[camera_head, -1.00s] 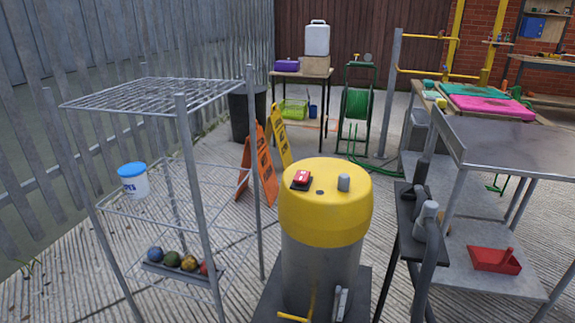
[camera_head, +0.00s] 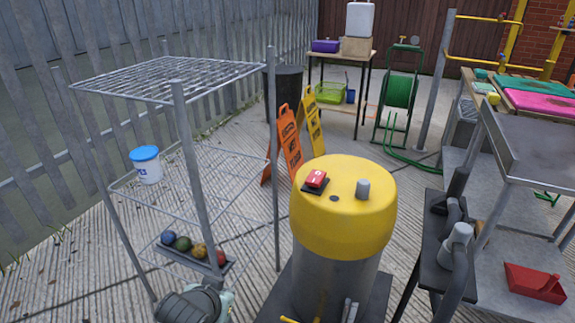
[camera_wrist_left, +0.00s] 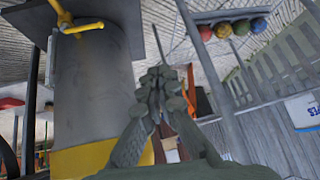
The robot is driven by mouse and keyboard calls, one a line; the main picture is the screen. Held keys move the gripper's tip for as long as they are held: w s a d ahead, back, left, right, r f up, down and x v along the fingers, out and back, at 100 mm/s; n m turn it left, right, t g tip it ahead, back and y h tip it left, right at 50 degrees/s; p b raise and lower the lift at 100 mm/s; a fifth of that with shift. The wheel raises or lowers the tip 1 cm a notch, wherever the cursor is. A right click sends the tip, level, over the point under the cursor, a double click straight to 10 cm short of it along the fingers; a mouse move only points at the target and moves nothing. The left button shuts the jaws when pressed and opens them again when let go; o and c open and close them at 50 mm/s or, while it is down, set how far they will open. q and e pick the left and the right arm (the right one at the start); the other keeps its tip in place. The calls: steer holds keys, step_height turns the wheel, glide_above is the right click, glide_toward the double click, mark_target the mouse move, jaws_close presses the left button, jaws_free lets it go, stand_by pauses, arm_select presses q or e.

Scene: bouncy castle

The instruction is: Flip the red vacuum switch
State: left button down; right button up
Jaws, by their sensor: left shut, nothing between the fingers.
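The vacuum is a grey drum with a yellow top (camera_head: 343,222). Its red switch (camera_head: 316,179) sits on a small black plate on the left of the yellow top. In the wrist view the picture is inverted: the grey drum (camera_wrist_left: 92,85) fills the left side, with a yellow band (camera_wrist_left: 85,162) below, and the switch does not show. My left gripper (camera_wrist_left: 160,80) is shut and empty, beside the drum with a visible gap. In the head view only part of my left arm shows at the bottom edge, left of the drum.
A wire rack (camera_head: 172,80) stands left, with a white tub (camera_head: 147,168) and a tray of coloured balls. A black stand (camera_head: 425,240) and a metal table (camera_head: 545,135) are close on the right. Orange (camera_head: 290,145) and yellow wet-floor signs stand behind the vacuum.

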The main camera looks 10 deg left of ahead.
mark_target(314, 179)
arm_select(q)
steer(key=w+d+r+t+h, duration=0.1)
steer(key=w+d+r+t, duration=0.1)
steer(key=d+r, duration=0.3)
steer(key=w+d+r+m+t+h, duration=0.1)
steer(key=w+d+r, duration=0.3)
steer(key=r, duration=0.9)
steer(key=w+d+r+t+h, duration=0.3)
steer(key=d+r, duration=0.2)
steer(key=r, duration=0.4)
steer(key=shift+w+d+r+m+p, duration=0.25)
steer(key=shift+w+d+m+p, duration=0.05)
steer(key=shift+w+d+m, duration=0.1)
arm_select(e)
steer(key=shift+s+a+f, duration=0.1)
steer(key=shift+s+f, duration=0.1)
steer(key=shift+f, duration=0.3)
steer(key=shift+s+a+f, duration=0.1)
steer(key=shift+s+f, duration=0.1)
steer(key=shift+f, duration=0.3)
steer(key=shift+d, duration=0.1)
